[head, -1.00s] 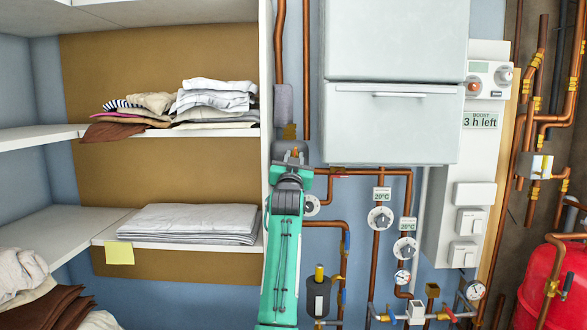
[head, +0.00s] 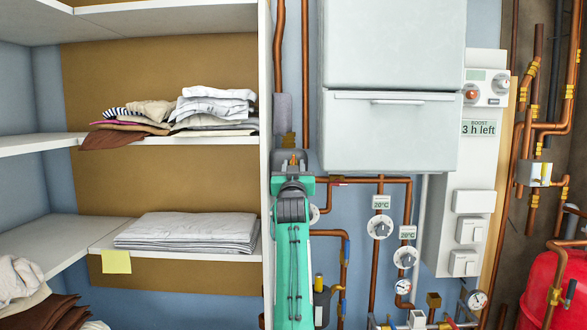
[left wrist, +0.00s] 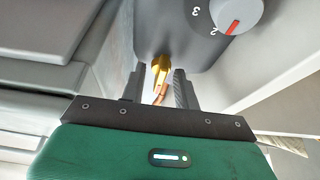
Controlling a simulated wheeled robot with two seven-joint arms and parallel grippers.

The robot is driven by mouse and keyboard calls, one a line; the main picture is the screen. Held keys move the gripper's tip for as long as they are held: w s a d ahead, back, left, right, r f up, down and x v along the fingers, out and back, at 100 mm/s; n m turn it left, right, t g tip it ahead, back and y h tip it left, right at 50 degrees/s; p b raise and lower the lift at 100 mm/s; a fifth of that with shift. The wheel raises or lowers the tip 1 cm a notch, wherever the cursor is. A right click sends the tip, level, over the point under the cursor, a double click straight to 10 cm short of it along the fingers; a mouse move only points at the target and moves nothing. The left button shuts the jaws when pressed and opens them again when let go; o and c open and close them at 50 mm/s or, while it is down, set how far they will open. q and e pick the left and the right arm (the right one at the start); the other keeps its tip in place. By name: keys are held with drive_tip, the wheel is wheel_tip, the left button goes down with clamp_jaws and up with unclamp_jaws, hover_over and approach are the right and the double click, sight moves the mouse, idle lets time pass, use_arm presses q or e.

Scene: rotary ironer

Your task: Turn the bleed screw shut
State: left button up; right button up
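My left gripper (head: 292,158) points up in the head view, in front of the pipework just right of the shelf's side panel. In the left wrist view its two grey fingers (left wrist: 160,88) stand apart. A brass fitting (left wrist: 161,68) with a copper-coloured piece below it shows between them, with gaps at its sides. In the head view a small brass tip (head: 293,159) shows between the fingers. This brass part may be the bleed screw; I cannot tell for sure. My right gripper is in neither view.
A grey dial (left wrist: 237,12) with numerals and a red mark is close by in the wrist view. The white boiler (head: 390,130) is to the right, with copper pipes and valve dials (head: 380,226) below. Shelves of linen (head: 185,232) stand left.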

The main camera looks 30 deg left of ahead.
use_arm(q)
drive_tip(key=b+v, duration=0.4)
drive_tip(key=v, duration=0.9)
drive_tip(key=shift+s+d+f+b, duration=0.2)
drive_tip(key=shift+s+f+b, duration=0.05)
drive_tip(key=shift+b, duration=0.05)
